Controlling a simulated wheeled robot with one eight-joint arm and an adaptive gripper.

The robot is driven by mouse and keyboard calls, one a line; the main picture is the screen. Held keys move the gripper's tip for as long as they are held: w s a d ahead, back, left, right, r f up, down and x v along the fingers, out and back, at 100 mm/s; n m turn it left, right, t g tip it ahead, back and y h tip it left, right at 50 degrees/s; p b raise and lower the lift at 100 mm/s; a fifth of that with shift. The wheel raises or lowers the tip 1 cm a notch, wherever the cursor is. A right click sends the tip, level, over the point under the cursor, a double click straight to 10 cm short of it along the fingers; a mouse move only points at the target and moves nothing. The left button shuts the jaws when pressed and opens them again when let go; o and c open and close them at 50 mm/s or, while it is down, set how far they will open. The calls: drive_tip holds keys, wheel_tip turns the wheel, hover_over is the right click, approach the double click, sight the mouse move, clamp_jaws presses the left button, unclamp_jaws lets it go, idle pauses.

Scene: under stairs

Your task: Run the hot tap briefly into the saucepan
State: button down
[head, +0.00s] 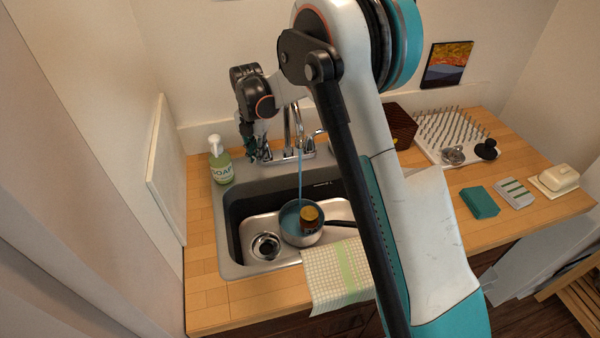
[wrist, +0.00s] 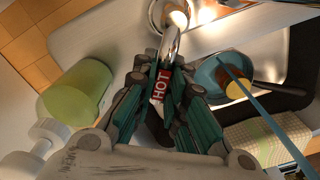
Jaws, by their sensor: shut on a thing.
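My gripper (head: 257,147) is shut on the hot tap handle (wrist: 162,84), which carries a red HOT label, at the left of the faucet (head: 291,130). The fingers hide part of the handle. A blue stream of water (head: 300,178) falls from the spout into the saucepan (head: 301,240), which stands in the sink with its dark handle pointing right. Bluish water shows in the pan, along with an amber jar-like thing (head: 309,214). The stream (wrist: 265,114) and saucepan (wrist: 207,80) also show in the wrist view.
A green soap bottle (head: 220,165) stands left of the sink (head: 232,245). A checked cloth (head: 335,279) hangs over the front edge. A drying rack (head: 450,130), teal sponge (head: 480,202) and butter dish (head: 555,180) are on the right counter. My arm hides part of the counter.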

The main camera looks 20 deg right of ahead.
drive_tip(key=shift+w, duration=0.1)
idle(0.3)
drive_tip(key=m, duration=0.1)
drive_tip(key=w+a+m, duration=0.1)
drive_tip(key=m, duration=0.2)
drive_tip(key=w+m, duration=0.1)
drive_tip(key=m, duration=0.1)
drive_tip(key=shift+w+a+b, duration=0.25)
drive_tip(key=shift+a+b, duration=0.15)
drive_tip(key=shift+w+m, duration=0.1)
drive_tip(key=shift+m, duration=0.5)
drive_tip(key=w+m, duration=0.1)
drive_tip(key=m, duration=0.1)
drive_tip(key=w+m, duration=0.1)
drive_tip(key=m, duration=0.1)
drive_tip(key=shift+a, duration=0.2)
drive_tip(key=c, duration=0.8)
unclamp_jaws()
drive_tip(key=shift+r, duration=0.1)
